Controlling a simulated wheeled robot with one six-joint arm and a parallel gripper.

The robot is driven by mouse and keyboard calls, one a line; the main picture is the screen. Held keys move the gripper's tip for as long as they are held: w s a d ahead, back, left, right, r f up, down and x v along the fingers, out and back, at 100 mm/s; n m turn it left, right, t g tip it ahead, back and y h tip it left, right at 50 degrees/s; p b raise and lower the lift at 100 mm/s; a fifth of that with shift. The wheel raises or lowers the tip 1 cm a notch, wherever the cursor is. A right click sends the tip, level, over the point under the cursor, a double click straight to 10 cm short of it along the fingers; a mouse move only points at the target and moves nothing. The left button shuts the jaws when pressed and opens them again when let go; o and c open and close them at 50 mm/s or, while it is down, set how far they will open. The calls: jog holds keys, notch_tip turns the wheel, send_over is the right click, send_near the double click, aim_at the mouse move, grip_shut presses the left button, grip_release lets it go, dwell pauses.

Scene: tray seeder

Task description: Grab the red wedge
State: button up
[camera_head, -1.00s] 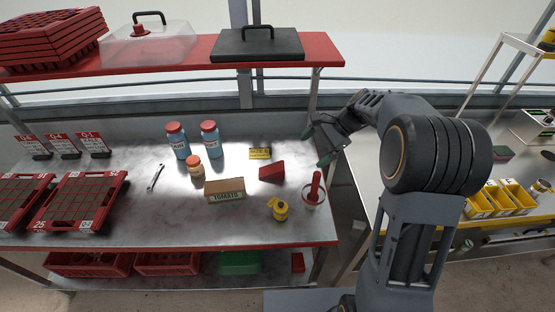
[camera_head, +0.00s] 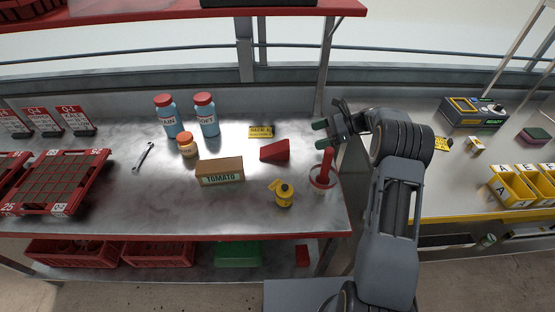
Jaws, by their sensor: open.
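The red wedge (camera_head: 275,151) lies on the metal bench top, right of the tomato box (camera_head: 220,172) and in front of a small yellow label card (camera_head: 261,132). My gripper (camera_head: 320,135) is at the bench's right end, to the right of the wedge and apart from it. Its green-tipped fingers are open, point left and hold nothing. The wedge is in full view.
A white and red cup with a red handle (camera_head: 323,178) stands just below my gripper. A yellow bottle (camera_head: 283,193) stands in front of the wedge. Blue bottles (camera_head: 207,117) stand behind left. A red shelf (camera_head: 120,19) hangs above.

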aim_at(282, 145)
jog(key=shift+a+f, duration=0.3)
jog(key=shift+f, duration=0.25)
jog(key=x, duration=1.3)
jog(key=shift+a+r, duration=0.1)
jog(key=shift+a, duration=0.1)
jog(key=shift+c, duration=0.2)
jog(key=c, duration=1)
jog(key=shift+c, duration=0.5)
jog(key=shift+r, duration=0.15)
